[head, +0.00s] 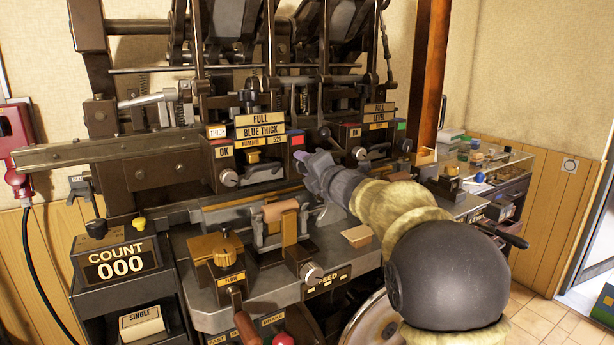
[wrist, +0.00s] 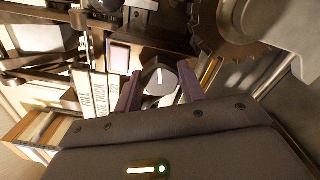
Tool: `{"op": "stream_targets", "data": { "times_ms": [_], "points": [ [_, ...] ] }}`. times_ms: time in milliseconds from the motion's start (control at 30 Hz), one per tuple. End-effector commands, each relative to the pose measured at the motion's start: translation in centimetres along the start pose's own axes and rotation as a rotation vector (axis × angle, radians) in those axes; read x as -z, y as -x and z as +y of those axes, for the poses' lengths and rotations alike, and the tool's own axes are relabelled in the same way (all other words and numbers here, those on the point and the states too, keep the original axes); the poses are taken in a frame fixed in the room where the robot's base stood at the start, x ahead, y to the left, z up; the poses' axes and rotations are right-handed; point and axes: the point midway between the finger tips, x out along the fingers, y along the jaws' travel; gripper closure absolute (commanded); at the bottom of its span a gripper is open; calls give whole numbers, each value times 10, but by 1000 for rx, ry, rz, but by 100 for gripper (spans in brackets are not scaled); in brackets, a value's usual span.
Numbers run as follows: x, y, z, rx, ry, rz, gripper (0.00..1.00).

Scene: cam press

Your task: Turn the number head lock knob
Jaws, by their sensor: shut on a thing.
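The number head lock knob (wrist: 160,78) is a grey round knob with a white line on its face. In the wrist view it sits between the two purple-grey fingers of my gripper (wrist: 159,86), which is shut on it. In the head view my gripper (head: 306,168) reaches in from the right, at the right side of the number head under the FULL and BLUE THICK signs (head: 260,125). The knob is hidden there behind the fingers.
A second head with a LEVEL sign (head: 377,117) and its own knob (head: 360,153) is to the right. Below my gripper are a roller (head: 280,210), a brass knob (head: 225,257) and the FEED knob (head: 311,272). A toothed wheel (wrist: 222,30) is close by.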

Motion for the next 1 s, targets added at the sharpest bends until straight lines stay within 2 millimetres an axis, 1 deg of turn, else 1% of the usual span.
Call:
{"op": "stream_targets", "data": {
  "times_ms": [33,567,600,667,700,1000],
  "points": [
    [2,0,-4,6,14,2,83],
    [1,0,-3,6,42,3,83],
    [1,0,-3,6,42,3,53],
    [1,0,-3,6,42,3,41],
    [1,0,-3,5,42,3,39],
    [0,1,-1,2,41,1,39]
  ]
}}
